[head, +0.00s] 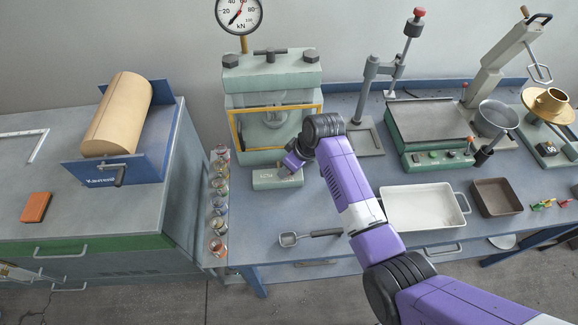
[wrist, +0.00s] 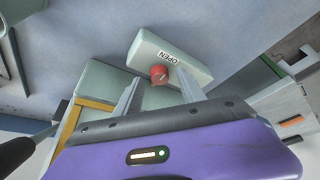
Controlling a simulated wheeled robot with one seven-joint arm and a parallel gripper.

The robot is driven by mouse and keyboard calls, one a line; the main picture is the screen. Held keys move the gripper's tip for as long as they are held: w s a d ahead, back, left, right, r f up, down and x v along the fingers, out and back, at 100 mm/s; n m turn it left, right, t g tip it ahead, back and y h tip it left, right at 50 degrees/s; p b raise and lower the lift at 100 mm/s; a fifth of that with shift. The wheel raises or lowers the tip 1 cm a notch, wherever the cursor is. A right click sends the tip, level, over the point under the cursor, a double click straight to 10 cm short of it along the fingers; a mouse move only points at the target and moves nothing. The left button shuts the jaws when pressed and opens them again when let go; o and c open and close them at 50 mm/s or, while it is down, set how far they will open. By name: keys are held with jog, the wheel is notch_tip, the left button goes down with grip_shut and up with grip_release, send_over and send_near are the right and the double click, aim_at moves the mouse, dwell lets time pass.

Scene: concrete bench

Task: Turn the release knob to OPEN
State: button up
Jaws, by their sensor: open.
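The release knob (wrist: 159,74) is a small red round knob on a pale green box, with a white OPEN label (wrist: 168,57) beside it. A small light mark shows on the knob, but its exact pointing is too small to read. In the head view the box (head: 277,180) sits at the foot of the press, and the knob is hidden by my gripper (head: 291,162). In the wrist view the two fingers of my gripper (wrist: 158,82) are open, one on each side of the knob. I cannot tell whether they touch it.
The green press (head: 272,75) with its yellow-framed guard stands right behind the box. Several small jars (head: 219,205) line the bench's left edge. A scoop (head: 290,239), a white tray (head: 420,225) and a brown tray (head: 497,208) lie to the right.

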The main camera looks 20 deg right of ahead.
jog(key=v, duration=0.7)
jog(key=shift+b, duration=0.4)
